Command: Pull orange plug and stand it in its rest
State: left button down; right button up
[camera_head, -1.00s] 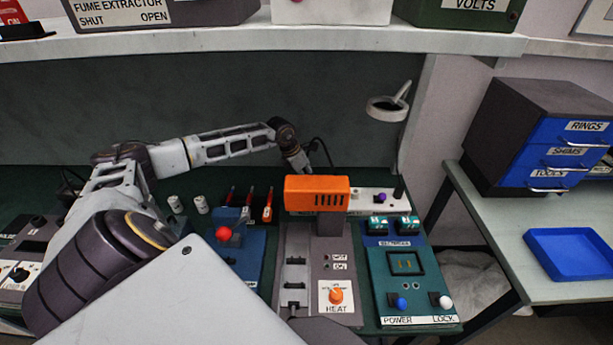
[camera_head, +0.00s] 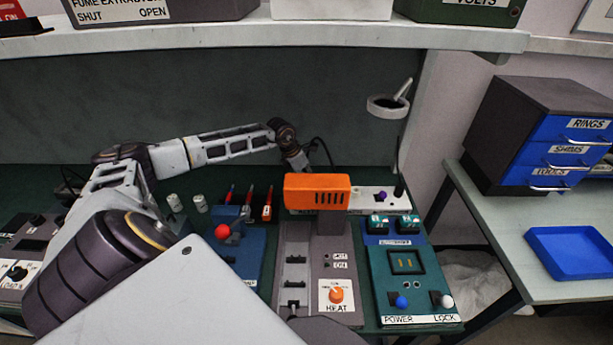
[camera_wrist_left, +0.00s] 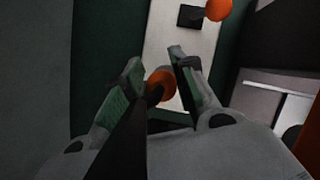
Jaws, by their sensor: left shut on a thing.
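In the left wrist view, an orange plug (camera_wrist_left: 160,83) with a black cord-like strip sits between the two fingers of my left gripper (camera_wrist_left: 163,80). The gripper is shut on it. Behind it is a pale panel (camera_wrist_left: 172,45) with a dark square socket (camera_wrist_left: 190,16). I cannot tell whether the plug touches the panel. In the head view, my left wrist (camera_head: 292,150) reaches behind the orange box (camera_head: 317,190), which hides the fingertips and the plug. A white power strip (camera_head: 362,203) with a purple plug (camera_head: 380,195) shows beside the box. I cannot make out the plug's rest.
A second round orange thing (camera_wrist_left: 218,8) is near the socket. A grey HEAT panel (camera_head: 310,270), a teal POWER/LOCK panel (camera_head: 424,270) and a blue base with a red ball (camera_head: 222,231) stand in front. A ring lamp (camera_head: 388,106) rises at the back right.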

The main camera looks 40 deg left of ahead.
pick_arm(q)
jog(key=shift+f+b, duration=1)
jog(key=shift+f, duration=0.3)
dwell(0.4)
jog(key=c, duration=1.1)
grip_release()
jog(key=shift+r, duration=0.1)
jog(key=shift+v, duration=5.9)
jog(key=shift+s, duration=0.1)
notch_tip(320, 180, up, 9)
jog(key=p, duration=0.9)
jog(key=shift+r+p, duration=0.55)
jog(key=shift+p, duration=0.05)
